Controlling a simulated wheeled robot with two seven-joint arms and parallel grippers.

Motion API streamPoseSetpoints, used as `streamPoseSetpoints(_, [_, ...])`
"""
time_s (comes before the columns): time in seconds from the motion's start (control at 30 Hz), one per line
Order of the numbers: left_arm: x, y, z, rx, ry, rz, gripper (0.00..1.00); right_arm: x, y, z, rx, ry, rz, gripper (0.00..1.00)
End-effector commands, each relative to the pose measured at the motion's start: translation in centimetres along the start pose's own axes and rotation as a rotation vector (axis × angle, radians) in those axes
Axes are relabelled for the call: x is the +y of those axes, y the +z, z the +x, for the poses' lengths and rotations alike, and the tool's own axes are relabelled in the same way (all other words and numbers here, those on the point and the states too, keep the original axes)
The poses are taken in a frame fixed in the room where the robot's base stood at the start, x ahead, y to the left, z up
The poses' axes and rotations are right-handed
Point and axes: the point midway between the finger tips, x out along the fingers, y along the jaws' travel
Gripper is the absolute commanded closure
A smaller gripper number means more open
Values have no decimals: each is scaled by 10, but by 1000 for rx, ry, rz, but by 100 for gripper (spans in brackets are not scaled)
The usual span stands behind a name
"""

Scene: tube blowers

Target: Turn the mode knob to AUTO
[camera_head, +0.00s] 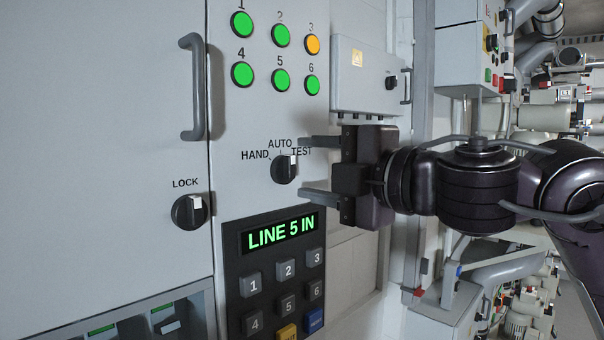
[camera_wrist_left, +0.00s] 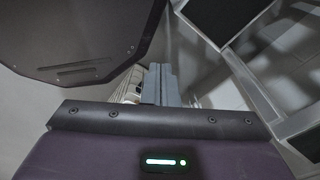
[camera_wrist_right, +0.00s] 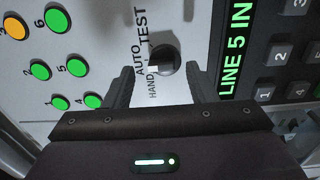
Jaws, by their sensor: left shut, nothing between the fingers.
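The mode knob (camera_head: 284,170) is a dark round knob with a white mark, under the labels HAND, AUTO and TEST. In the head view its white mark shows up and right of centre. In the right wrist view the knob (camera_wrist_right: 166,60) shows its mark at its lower left, so I cannot tell the exact setting. My right gripper (camera_head: 302,167) is open, its fingers one above the other, just right of the knob. The right wrist view shows the knob beyond the gap between the fingertips (camera_wrist_right: 160,78); no contact is clear. My left gripper (camera_wrist_left: 160,72) is shut and empty, away from the panel.
A LOCK knob (camera_head: 189,212) and a door handle (camera_head: 194,88) are to the left. Several green and orange buttons (camera_head: 281,80) are above. A keypad (camera_head: 288,270) with a LINE 5 IN display (camera_head: 281,233) is below. A small grey box (camera_head: 362,75) juts out at upper right.

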Motion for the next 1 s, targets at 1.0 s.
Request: streamPoseSetpoints(1.0, [1, 2, 18, 0, 1, 0, 100, -59, 16, -15, -35, 35, 167, 49])
